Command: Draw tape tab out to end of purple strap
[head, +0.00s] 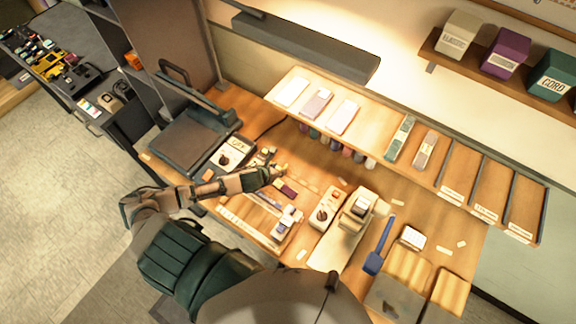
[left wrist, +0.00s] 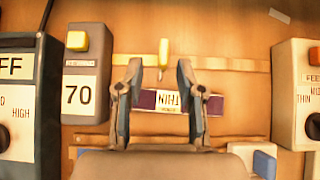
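The purple strap (left wrist: 214,104) lies flat on the bench with a white label reading THIN, upside down in the left wrist view. It also shows in the head view (head: 289,191). A small upright yellow tab (left wrist: 163,50) stands on a long tan strip (left wrist: 225,64) just beyond the strap. The strip runs beside a grey box (left wrist: 85,90) marked 70 with a yellow button. My left gripper (left wrist: 157,72) is open over the strap, its fingertips on either side of the label and short of the tab. It also shows in the head view (head: 277,175). My right gripper is out of view.
A dark machine (left wrist: 50,110) with OFF and HIGH markings stands at left, and a pale dial box (left wrist: 296,95) at right. A blue-handled tool (head: 378,248) lies farther right on the bench. A tilted shelf (head: 375,125) overhangs the bench's back.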

